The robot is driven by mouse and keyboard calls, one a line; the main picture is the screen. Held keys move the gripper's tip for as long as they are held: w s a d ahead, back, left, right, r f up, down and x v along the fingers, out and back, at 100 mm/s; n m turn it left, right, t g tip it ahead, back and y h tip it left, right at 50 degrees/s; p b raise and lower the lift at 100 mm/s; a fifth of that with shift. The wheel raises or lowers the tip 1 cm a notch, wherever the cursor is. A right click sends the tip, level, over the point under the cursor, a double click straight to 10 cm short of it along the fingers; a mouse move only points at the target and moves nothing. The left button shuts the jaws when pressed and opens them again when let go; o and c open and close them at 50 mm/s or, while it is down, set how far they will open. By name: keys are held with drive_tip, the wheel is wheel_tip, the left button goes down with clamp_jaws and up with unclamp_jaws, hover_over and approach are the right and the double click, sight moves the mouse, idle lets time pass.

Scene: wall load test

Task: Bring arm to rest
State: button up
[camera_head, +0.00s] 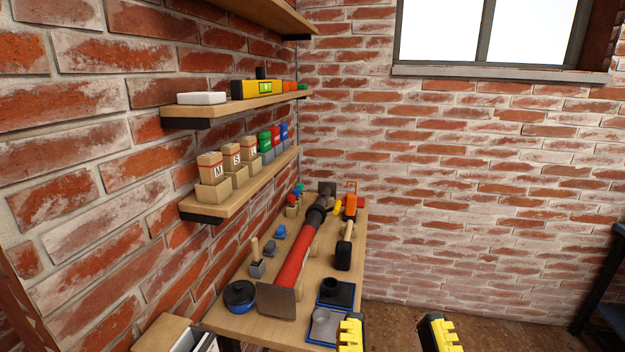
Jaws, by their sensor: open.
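My gripper (393,335) shows at the bottom edge of the head view, to the right of the workbench's near end. Its two yellow-and-black fingers stand wide apart, with nothing between them. The left finger overlaps the near right corner of the bench in the picture; I cannot tell how far above or in front of it the finger is. The rest of my arm is out of view.
The wooden workbench (222,318) carries a red tube (293,262), a black mallet (343,256), a round dark-blue pot (239,296) and blue trays (324,326). Wall shelves (243,193) hold labelled blocks. A dark rack (608,312) stands far right. Floor between is clear.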

wheel_tip(320, 180, up, 38)
drive_tip(key=p, duration=3.8)
drive_tip(key=shift+f, duration=0.2)
drive_tip(key=shift+w+d+f, duration=0.1)
